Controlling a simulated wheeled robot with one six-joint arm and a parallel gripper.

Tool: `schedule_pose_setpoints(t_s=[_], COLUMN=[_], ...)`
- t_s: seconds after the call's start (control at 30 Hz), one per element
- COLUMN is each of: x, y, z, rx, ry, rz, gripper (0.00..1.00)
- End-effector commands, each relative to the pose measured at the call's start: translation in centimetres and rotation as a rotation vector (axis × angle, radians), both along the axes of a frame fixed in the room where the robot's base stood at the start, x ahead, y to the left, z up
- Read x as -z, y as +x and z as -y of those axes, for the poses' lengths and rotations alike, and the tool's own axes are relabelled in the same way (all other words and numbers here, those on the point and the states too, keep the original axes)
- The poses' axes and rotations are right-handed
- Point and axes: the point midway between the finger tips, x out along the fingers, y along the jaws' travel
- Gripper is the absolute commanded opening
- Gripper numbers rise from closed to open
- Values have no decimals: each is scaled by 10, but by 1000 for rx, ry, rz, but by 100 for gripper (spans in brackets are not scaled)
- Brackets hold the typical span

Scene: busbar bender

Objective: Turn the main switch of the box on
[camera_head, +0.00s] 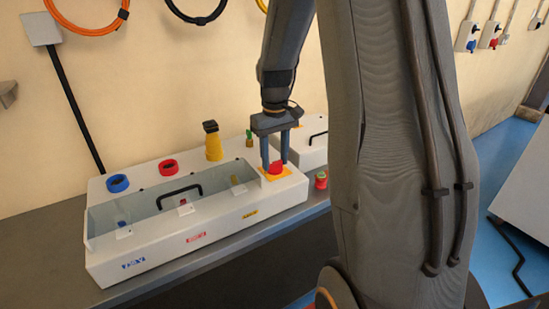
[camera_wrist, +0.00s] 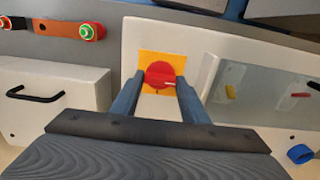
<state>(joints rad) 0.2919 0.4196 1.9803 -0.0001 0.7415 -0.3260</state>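The white box (camera_head: 215,229) stands on the dark bench, with a clear cover over its recessed middle. Its main switch, a red round knob (camera_head: 274,168) on a yellow plate (camera_head: 288,173), sits at the box's right end. My gripper (camera_head: 274,166) points down at the knob, one finger on each side. In the wrist view the red knob (camera_wrist: 159,74) lies between the fingertips, in front of the yellow plate (camera_wrist: 147,58). A pale line marks the knob's face. The fingers are apart; whether they touch the knob's sides I cannot tell.
A blue ring (camera_head: 117,183), a red ring (camera_head: 168,167) and a yellow plug-like part (camera_head: 212,142) sit along the box's back. A second white box with a black handle (camera_head: 317,137) stands behind right. A red button (camera_head: 321,180) is right of the box.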

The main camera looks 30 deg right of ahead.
Motion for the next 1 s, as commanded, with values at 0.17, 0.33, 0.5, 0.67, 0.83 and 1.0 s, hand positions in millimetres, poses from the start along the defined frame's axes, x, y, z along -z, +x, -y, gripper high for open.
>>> schedule_pose_setpoints(t_s=[0.17, 0.33, 0.5, 0.67, 0.83, 1.0], x=[0, -1, -1, -1, -1, -1], y=[0, 0, 0, 0, 0, 1], z=[0, 0, 0, 0, 0, 0], rx=[6, 46, 139, 270, 431, 593], ry=[0, 0, 0, 0, 0, 0], rz=[0, -1, -1, -1, 0, 1], gripper=[18, 18, 18, 18, 18, 18])
